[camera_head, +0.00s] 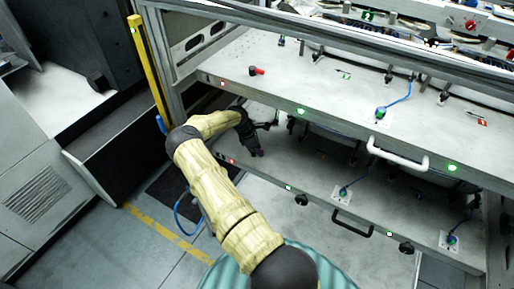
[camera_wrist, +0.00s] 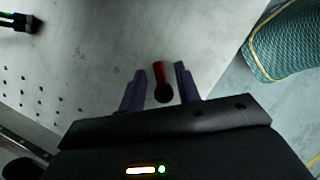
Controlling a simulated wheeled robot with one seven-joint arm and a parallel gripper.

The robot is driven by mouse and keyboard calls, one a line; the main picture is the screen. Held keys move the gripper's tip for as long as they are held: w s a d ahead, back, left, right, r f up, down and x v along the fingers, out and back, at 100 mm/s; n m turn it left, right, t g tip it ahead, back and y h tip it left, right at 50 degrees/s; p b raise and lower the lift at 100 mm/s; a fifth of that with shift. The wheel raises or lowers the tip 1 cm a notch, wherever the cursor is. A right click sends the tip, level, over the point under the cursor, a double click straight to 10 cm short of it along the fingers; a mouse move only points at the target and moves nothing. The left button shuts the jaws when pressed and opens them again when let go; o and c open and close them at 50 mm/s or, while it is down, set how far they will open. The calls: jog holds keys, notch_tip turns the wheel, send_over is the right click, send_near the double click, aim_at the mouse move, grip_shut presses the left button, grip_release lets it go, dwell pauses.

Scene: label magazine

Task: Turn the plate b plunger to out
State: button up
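A red plunger (camera_wrist: 158,71) with a round black knob (camera_wrist: 163,94) shows in the wrist view on a grey metal plate (camera_wrist: 120,50). My gripper (camera_wrist: 158,80) is open, with one finger on each side of the plunger and gaps visible on both sides. In the head view my gripper (camera_head: 262,133) is over the left end of the lower plate (camera_head: 300,165), below the upper plate (camera_head: 330,85). The lower plate's plunger cannot be made out there. Another red plunger with a black end (camera_head: 257,71) lies on the upper plate. I cannot read which plate is b.
The upper plate hangs close above my gripper. A white handle (camera_head: 397,157) and a black handle (camera_head: 352,224) stick out from the plate fronts. A yellow post (camera_head: 149,72) stands left of the rack.

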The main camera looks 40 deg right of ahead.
jog(key=shift+c, duration=0.2)
grip_shut()
jog(key=shift+a, duration=0.15)
